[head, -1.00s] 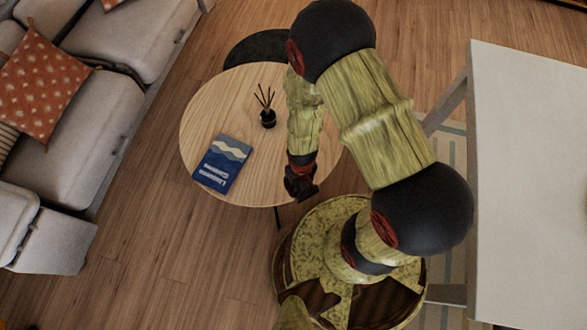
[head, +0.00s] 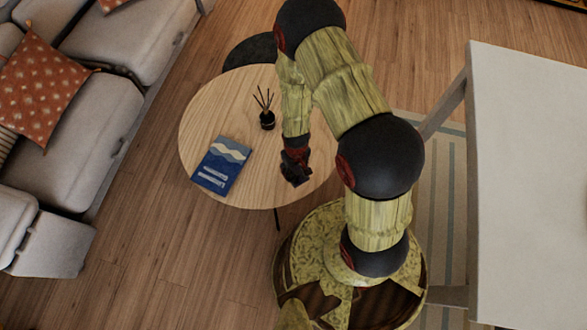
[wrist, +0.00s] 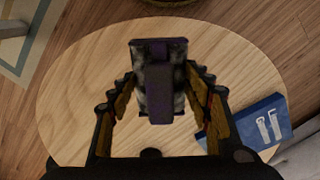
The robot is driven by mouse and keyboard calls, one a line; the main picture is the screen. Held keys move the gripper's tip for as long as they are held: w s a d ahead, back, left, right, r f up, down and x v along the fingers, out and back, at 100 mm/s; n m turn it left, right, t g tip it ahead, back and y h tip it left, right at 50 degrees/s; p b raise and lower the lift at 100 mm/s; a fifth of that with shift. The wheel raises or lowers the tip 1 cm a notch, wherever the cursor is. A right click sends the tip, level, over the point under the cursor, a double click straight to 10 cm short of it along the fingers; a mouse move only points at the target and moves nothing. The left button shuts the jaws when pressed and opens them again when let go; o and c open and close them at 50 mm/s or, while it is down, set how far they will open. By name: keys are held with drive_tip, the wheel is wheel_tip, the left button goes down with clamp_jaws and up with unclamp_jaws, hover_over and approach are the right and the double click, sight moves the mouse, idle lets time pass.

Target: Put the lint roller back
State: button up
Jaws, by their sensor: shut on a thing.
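In the wrist view, the lint roller (wrist: 158,92), a blocky thing with a purple handle-like strip and mottled grey sides, sits between the fingers of my gripper (wrist: 160,88). My gripper is shut on it. In the head view, my gripper (head: 296,172) is over the right front part of the round wooden table (head: 205,125). I cannot make out the lint roller from the dark gripper there. The wrist view shows the tabletop (wrist: 75,95) below it; the height of the gap is unclear.
A blue book (head: 222,166) lies on the table's left front. A black reed diffuser (head: 267,121) stands near the middle. A grey sofa (head: 80,130) is at left and a white table (head: 530,190) at right. The tabletop between book and gripper is clear.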

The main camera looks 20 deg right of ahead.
drive_tip(key=w+f, duration=0.2)
drive_tip(key=f, duration=0.1)
drive_tip(key=w+f+b, duration=0.1)
drive_tip(key=shift+w+d+f, duration=0.35)
drive_tip(key=shift+d+f, duration=0.05)
drive_tip(key=shift+f+b, duration=1.05)
drive_tip(key=shift+f, duration=0.4)
drive_tip(key=shift+f, duration=0.1)
drive_tip(key=o, duration=1.4)
drive_tip(key=shift+c, duration=0.2)
